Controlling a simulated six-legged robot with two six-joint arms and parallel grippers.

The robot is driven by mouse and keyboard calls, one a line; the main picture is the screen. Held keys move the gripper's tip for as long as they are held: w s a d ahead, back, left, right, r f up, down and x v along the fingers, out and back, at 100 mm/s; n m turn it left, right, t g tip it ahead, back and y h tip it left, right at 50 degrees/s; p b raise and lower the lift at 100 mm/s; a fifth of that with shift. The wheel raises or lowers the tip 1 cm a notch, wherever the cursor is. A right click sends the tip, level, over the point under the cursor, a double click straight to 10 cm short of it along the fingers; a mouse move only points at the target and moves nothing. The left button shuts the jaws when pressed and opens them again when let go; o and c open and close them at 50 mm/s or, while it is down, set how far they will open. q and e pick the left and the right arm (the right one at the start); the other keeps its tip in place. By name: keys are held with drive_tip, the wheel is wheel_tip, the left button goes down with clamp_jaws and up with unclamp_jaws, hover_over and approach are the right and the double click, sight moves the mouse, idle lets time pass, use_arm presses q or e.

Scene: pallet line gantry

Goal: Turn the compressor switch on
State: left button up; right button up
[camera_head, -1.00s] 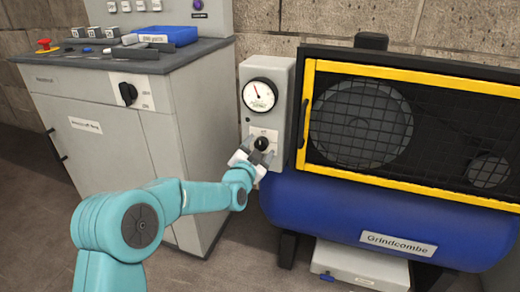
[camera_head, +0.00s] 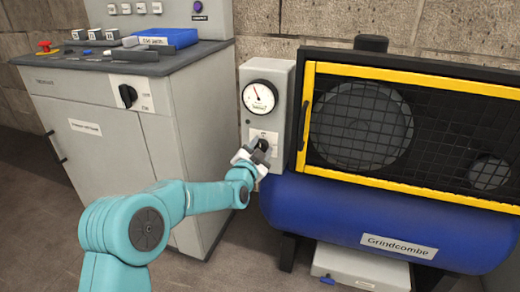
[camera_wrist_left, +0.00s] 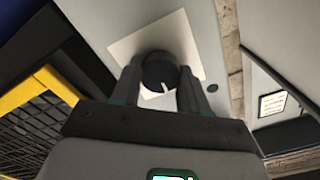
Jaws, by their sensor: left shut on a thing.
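The compressor switch is a round black knob (camera_head: 263,145) on a white plate, below a gauge (camera_head: 260,96) on the grey box of the compressor. In the left wrist view the knob (camera_wrist_left: 160,72) shows a white pointer line and sits on its white plate (camera_wrist_left: 190,32). My left gripper (camera_head: 257,153) reaches it from the lower left and is shut on the knob, one finger on each side. The fingers (camera_wrist_left: 160,90) hide part of the knob and plate. My right gripper is not in view.
The blue compressor tank (camera_head: 340,215) and its yellow-framed mesh guard (camera_head: 400,68) are right of the box. A grey cabinet (camera_head: 110,165) with another black rotary switch (camera_head: 128,96) stands left. A low grey box (camera_head: 360,265) lies under the tank.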

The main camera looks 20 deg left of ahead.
use_arm(q)
drive_tip(key=m, duration=0.3)
drive_tip(key=shift+m, duration=0.3)
drive_tip(key=m, duration=0.4)
drive_tip(key=shift+m, duration=0.3)
drive_tip(key=m, duration=0.9)
drive_tip(key=shift+f+p, duration=0.15)
drive_tip(key=shift+p, duration=0.2)
drive_tip(key=shift+m, duration=0.3)
drive_tip(key=o, duration=1.1)
drive_tip(key=shift+c, duration=0.2)
